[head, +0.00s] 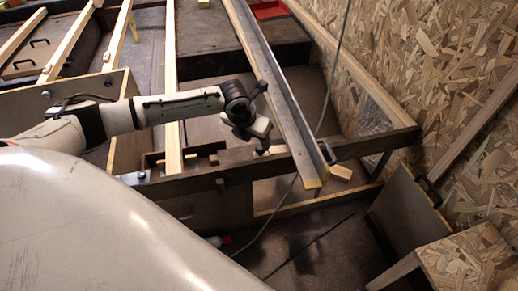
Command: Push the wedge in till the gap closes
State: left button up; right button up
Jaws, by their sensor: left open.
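My left arm comes in from the left, and its gripper (260,136) hangs over the dark cross-beam, just left of the long metal-edged beam. It is open, and I see nothing held in it. A small pale wood piece (341,173) lies beside the front end of the long beam. Another small light wood piece (190,158) sits at the cross-beam, left of the gripper. I cannot tell which of these is the wedge, and the gap is not clear to see. My right gripper is not in view.
The long beam (283,95) slopes across the frame to the right of my gripper. The dark cross-beam (280,165) runs below it. A chipboard wall (440,60) closes off the right side. A thin cable (335,60) hangs near the long beam. A chipboard box (470,262) stands front right.

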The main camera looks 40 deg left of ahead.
aim_at(260, 146)
pick_arm(q)
jog(key=b+x, duration=0.1)
jog(key=x, duration=0.2)
jog(key=shift+f, duration=0.1)
jog(key=shift+w+f, duration=0.3)
jog(key=shift+f, duration=0.2)
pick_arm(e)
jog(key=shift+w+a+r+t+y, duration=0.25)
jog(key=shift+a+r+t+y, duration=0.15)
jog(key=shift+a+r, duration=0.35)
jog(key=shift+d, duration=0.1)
pick_arm(q)
grip_shut()
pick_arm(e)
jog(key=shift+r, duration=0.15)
